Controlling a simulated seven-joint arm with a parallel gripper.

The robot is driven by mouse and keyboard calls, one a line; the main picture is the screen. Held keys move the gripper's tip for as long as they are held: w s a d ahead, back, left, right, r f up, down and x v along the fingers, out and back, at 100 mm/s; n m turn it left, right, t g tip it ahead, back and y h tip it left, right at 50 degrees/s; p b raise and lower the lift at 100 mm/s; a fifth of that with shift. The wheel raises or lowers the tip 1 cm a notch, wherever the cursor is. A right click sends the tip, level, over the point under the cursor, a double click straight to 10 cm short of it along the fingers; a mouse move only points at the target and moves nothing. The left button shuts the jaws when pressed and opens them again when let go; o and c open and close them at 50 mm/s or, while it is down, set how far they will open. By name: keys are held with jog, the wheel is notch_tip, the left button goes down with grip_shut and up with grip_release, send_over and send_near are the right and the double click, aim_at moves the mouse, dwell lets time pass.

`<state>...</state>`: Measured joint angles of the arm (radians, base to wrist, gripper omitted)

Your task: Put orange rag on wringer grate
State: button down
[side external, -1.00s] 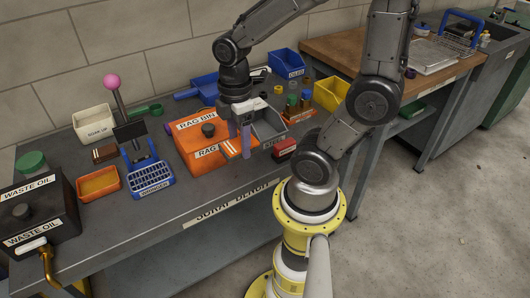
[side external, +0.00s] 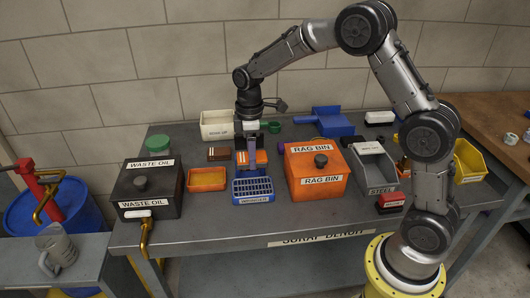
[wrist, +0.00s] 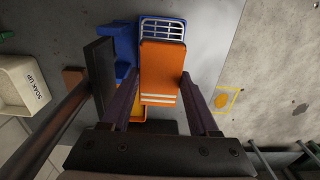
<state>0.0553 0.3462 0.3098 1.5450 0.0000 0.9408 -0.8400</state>
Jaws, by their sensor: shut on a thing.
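The orange rag (wrist: 162,72), a flat folded block with white stripes at one end, sits between the two fingers of my gripper (wrist: 160,104) in the wrist view. My gripper is shut on it. The rag's far end overlaps the wringer grate (wrist: 163,28) in that view. In the side external view, my gripper (side external: 252,158) holds the rag (side external: 261,157) over the back part of the blue wringer (side external: 253,190). The front of the grate shows bare. I cannot tell whether the rag touches the wringer. The wringer's lever is mostly hidden by my arm.
The orange rag bin (side external: 317,172) stands close on the right of the wringer. An orange tray (side external: 207,179) and the black waste oil box (side external: 147,188) stand on the left. A white soak-up bin (side external: 217,125) is behind. The bench front is clear.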

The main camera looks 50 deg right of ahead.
aim_at(252, 186)
jog(key=shift+f, duration=0.15)
jog(key=shift+f, duration=3.85)
jog(key=shift+f, duration=0.45)
jog(key=shift+c, duration=2.3)
grip_release()
jog(key=o, duration=0.5)
jog(key=shift+c, duration=0.2)
jog(key=shift+r, duration=0.15)
jog(key=shift+r, duration=3.9)
